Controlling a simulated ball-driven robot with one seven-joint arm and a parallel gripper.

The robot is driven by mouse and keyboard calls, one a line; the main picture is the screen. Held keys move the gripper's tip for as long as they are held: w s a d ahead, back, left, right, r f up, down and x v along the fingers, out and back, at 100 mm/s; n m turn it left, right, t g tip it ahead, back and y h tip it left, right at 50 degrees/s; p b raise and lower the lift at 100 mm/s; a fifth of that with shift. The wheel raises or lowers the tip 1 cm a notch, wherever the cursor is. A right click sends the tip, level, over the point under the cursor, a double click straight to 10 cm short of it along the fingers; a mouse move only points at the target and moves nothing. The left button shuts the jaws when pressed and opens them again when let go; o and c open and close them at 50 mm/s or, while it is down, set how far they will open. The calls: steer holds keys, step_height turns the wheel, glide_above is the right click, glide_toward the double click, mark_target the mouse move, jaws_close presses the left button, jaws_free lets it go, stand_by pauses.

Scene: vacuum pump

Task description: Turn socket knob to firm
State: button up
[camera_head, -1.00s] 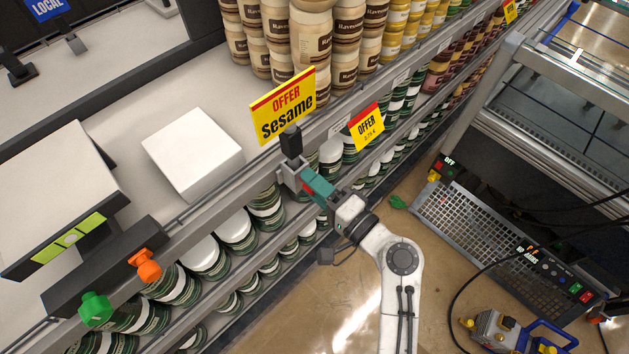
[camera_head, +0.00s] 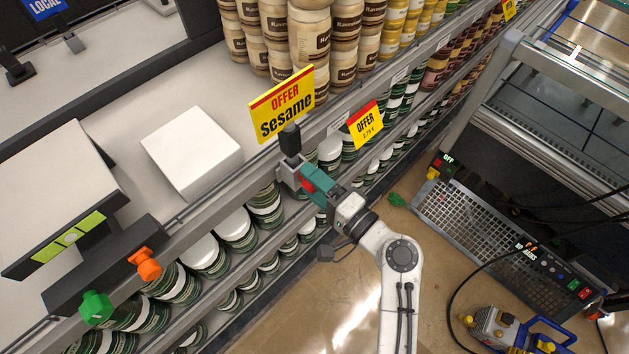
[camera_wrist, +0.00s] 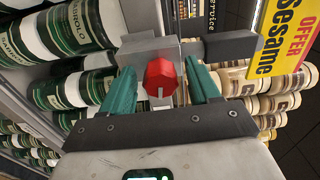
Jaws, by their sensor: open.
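A red faceted knob (camera_wrist: 161,77) with a pale mark on its lower side sits on a grey metal block (camera_wrist: 150,45). The block, with a black upright part (camera_head: 290,141) on it, is at the shelf edge in the head view. My gripper (camera_wrist: 159,66) is open, with one teal finger on each side of the knob. Small gaps seem to show between the knob and the fingers; contact cannot be told. In the head view my gripper (camera_head: 306,177) is at the block, and only a bit of red shows there. I see no readable setting marks by the knob.
A yellow Sesame offer sign (camera_head: 282,102) stands close behind the block. Jars line the shelves around it. A white box (camera_head: 191,152) and a dark bar with an orange knob (camera_head: 146,262) and a green knob (camera_head: 96,307) are at left.

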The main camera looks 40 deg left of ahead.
steer(key=d+b, duration=0.2)
steer(key=d, duration=0.8)
steer(key=shift+s+d, duration=0.4)
